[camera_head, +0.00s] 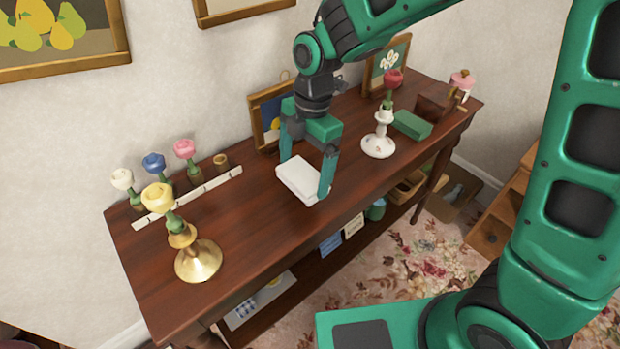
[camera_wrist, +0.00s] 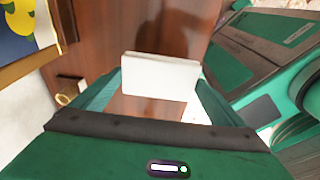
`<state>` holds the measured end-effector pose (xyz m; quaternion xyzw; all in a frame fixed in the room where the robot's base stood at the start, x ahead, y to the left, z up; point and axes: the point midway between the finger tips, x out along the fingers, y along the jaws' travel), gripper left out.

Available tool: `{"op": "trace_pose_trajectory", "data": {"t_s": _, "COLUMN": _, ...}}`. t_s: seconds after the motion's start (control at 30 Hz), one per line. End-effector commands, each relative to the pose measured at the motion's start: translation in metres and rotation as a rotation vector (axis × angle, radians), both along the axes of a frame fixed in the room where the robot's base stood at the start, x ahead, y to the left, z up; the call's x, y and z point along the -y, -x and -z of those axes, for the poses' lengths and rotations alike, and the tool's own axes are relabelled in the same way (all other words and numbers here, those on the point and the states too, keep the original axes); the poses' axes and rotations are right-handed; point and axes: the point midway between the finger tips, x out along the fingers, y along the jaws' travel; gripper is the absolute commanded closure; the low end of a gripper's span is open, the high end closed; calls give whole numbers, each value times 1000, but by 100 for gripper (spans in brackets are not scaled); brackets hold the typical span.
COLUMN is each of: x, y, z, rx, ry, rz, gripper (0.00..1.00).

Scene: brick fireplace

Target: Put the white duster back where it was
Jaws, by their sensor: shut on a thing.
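The white duster (camera_head: 300,181) is a flat white block near the middle of the dark wooden console table (camera_head: 262,222). My gripper (camera_head: 306,174) points down with one finger on each side of the duster and is shut on it. In the wrist view the duster (camera_wrist: 160,77) spans the space between the two green fingers, with brown wood behind it. I cannot tell whether its underside touches the tabletop. A green block (camera_head: 412,124) lies on the table to the right, beyond a white candlestick (camera_head: 379,140) that holds a red rose.
A brass candlestick (camera_head: 198,261) with a yellow rose stands front left. White, blue and pink roses stand along a white strip (camera_head: 190,197), near a small pot (camera_head: 221,163). A framed picture (camera_head: 262,122) leans behind my gripper. A wooden box (camera_head: 433,105) sits far right. The tabletop left of the duster is clear.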

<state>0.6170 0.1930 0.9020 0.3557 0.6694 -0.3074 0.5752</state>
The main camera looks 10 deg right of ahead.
Motion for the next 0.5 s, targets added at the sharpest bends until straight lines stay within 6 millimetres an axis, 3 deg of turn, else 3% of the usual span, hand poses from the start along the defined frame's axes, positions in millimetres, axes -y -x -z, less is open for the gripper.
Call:
{"op": "trace_pose_trajectory", "data": {"t_s": 0.3, "x": 15, "y": -11, "z": 16, "rx": -1, "ry": 1, "rz": 0, "gripper": 31}}
{"op": "trace_pose_trajectory", "data": {"t_s": 0.5, "x": 15, "y": -10, "z": 42, "rx": -3, "ry": 2, "rz": -2, "gripper": 31}}
